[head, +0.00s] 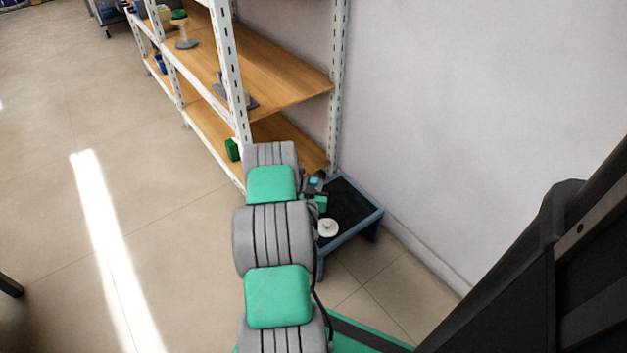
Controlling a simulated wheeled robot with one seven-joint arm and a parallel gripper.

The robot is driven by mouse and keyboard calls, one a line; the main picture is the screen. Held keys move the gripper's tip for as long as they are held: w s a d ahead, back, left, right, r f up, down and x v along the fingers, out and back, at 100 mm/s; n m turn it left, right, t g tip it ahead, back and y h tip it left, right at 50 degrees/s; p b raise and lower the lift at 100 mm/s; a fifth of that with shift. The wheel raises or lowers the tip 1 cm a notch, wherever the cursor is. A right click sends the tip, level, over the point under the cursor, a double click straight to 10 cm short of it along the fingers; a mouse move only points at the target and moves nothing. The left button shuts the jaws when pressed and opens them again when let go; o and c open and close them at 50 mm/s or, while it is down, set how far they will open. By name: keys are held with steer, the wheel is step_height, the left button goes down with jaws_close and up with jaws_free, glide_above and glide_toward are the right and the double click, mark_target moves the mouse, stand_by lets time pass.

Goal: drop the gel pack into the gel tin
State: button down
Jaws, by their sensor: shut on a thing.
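My gripper (309,187) shows only in part, as small dark pieces at the far end of my grey and green arm, over the left side of a low step stool. A small light-blue thing, which looks like the gel pack (315,182), is at its tip, and the gripper is shut on it. A round white dish-like thing, possibly the gel tin (328,229), is at the stool's near edge. It is too small to tell for sure. My arm hides part of this area.
The stool (349,208) has a black top and blue-grey frame and stands against the white wall. A shelf rack (285,90) with wooden boards is just behind and left. A green box (233,149) sits on its lowest board.

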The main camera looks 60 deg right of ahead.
step_height(320, 180, down, 4)
steer(key=shift+r+b, duration=0.25)
steer(key=shift+b, duration=0.65)
steer(key=c, duration=1)
jaws_free()
steer(key=shift+o, duration=0.2)
steer(key=v, duration=0.7)
steer(key=shift+a, duration=0.35)
steer(key=shift+s, duration=0.1)
